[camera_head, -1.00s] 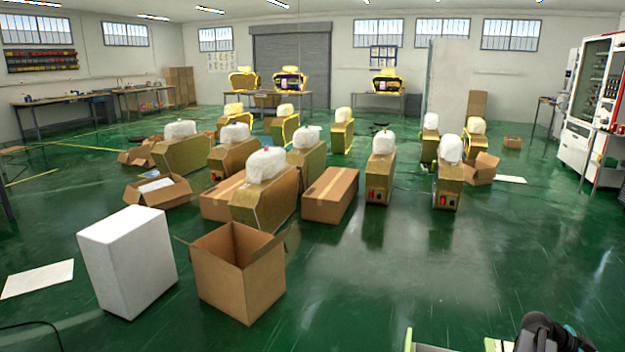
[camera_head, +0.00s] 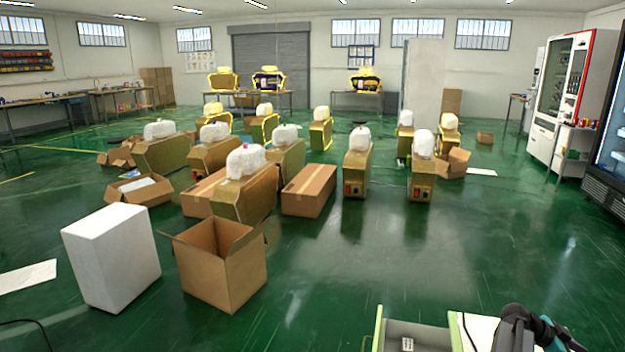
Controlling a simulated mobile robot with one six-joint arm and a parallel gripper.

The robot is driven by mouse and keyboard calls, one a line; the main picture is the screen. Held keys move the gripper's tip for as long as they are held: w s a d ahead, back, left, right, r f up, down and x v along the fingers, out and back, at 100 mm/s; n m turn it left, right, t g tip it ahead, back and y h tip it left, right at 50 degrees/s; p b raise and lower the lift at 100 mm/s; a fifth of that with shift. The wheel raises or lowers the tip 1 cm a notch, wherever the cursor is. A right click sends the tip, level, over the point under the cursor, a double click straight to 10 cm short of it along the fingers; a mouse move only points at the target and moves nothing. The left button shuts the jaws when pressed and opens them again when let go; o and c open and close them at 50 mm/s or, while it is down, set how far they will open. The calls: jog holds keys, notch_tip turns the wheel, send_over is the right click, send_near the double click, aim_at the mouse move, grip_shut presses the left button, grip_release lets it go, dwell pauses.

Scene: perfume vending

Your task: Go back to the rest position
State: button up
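My arm (camera_head: 528,328) shows only as a dark rounded part with teal beside it, at the bottom right edge. My gripper does not show, and I cannot see whether it holds anything. Left of the arm is a grey tray-like box (camera_head: 418,333) with a pale green edge, cut off by the bottom of the picture. A white surface (camera_head: 478,326) lies between that box and the arm.
An open cardboard box (camera_head: 222,272) and a white block (camera_head: 112,262) stand at front left. Several wrapped machines on cardboard bases (camera_head: 246,194) fill the middle. A red-and-white vending machine (camera_head: 568,95) and a dark glass-front cabinet (camera_head: 608,150) stand right. Green floor (camera_head: 420,255) is clear between.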

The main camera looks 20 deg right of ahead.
jog(key=w+a+f+n+t+p, duration=0.1)
jog(key=w+a+f+n, duration=0.15)
jog(key=w+a, duration=0.4)
jog(key=w+a+f+n+t+p, duration=0.1)
jog(key=w+a+f+p, duration=0.1)
jog(key=w+a+f, duration=0.35)
jog(key=w+a+f+n+t+y+p, duration=0.15)
jog(key=a+f, duration=0.35)
jog(key=a, duration=0.5)
jog(key=w+a+f+n, duration=0.2)
jog(key=a+f+n, duration=0.15)
jog(key=a, duration=0.65)
jog(key=w+a+f+n+y+p, duration=0.1)
jog(key=w+a+f+n, duration=0.1)
jog(key=a+f, duration=0.6)
jog(key=s+a+f+n+y+p, duration=0.1)
jog(key=s+a+n, duration=0.3)
jog(key=a, duration=0.6)
jog(key=s+a+f+n+g+y, duration=0.1)
jog(key=s+a+n+y, duration=0.3)
jog(key=s+a, duration=0.5)
jog(key=s+a+f+n+g+y+p, duration=0.1)
jog(key=s+a+f+n+y, duration=0.1)
jog(key=s+a+n, duration=0.4)
jog(key=shift+s+a+f+y+p, duration=0.25)
jog(key=shift+a+f+y+p, duration=0.15)
jog(key=shift+a, duration=2.45)
jog(key=shift+g, duration=0.25)
